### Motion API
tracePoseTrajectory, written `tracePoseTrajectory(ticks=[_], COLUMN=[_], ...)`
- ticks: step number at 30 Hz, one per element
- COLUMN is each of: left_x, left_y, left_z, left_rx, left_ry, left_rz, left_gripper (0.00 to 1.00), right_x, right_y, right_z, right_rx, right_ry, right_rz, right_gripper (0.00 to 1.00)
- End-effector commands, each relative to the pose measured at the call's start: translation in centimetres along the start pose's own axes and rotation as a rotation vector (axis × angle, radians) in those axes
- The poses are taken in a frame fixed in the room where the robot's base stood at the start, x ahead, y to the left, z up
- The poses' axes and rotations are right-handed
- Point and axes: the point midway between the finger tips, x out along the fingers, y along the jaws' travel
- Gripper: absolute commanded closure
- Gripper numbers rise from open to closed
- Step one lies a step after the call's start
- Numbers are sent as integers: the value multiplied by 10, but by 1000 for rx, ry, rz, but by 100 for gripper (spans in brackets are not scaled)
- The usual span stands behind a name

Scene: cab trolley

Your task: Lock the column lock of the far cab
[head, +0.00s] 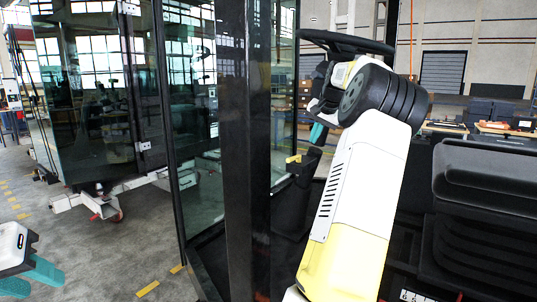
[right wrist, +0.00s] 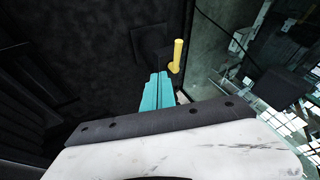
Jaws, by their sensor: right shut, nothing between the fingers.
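A cab with glass panes and a dark post (head: 246,150) stands in front of me, with a black steering wheel (head: 345,42) inside. A small yellow lever (head: 293,158), which seems to be the column lock, shows left of my right arm. In the right wrist view the yellow lever (right wrist: 177,55) stands up just right of and beyond the fingertips, apart from them. My right gripper (right wrist: 159,75) is shut and empty; in the head view my arm partly hides it (head: 318,132). My left gripper (head: 31,281) is open and empty, low at the left.
A second glass cab (head: 95,110) on a white wheeled frame (head: 130,187) stands at the back left. A black seat (head: 485,190) is right of my right arm. The dark post stands left of that arm. Grey floor (head: 100,245) is clear at the lower left.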

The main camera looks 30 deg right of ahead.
Motion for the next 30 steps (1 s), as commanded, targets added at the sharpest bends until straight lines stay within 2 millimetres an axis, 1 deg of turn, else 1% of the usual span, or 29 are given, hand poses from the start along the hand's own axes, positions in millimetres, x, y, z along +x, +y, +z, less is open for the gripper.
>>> tracePoseTrajectory(ticks=[5,8,11,18,22,24,27,30], left_x=[0,0,0,0,0,0,0,0], left_y=[0,0,0,0,0,0,0,0], left_z=[0,0,0,0,0,0,0,0], left_rx=[0,0,0,0,0,0,0,0], left_ry=[0,0,0,0,0,0,-1,0], left_rz=[0,0,0,0,0,0,0,0], left_gripper=[64,64,64,64,64,64,64,64], right_x=[3,12,28,80,105,110,117,122], right_y=[0,0,0,0,0,-14,-24,-29], right_z=[0,1,1,2,1,2,3,3], right_rx=[0,0,-1,-1,0,-3,-2,-2], right_ry=[-1,-3,-5,-5,-4,-2,-1,-1], right_rz=[0,0,-1,-2,-2,-4,-3,-1], right_gripper=[100,100,100,100,100,100,100,100])
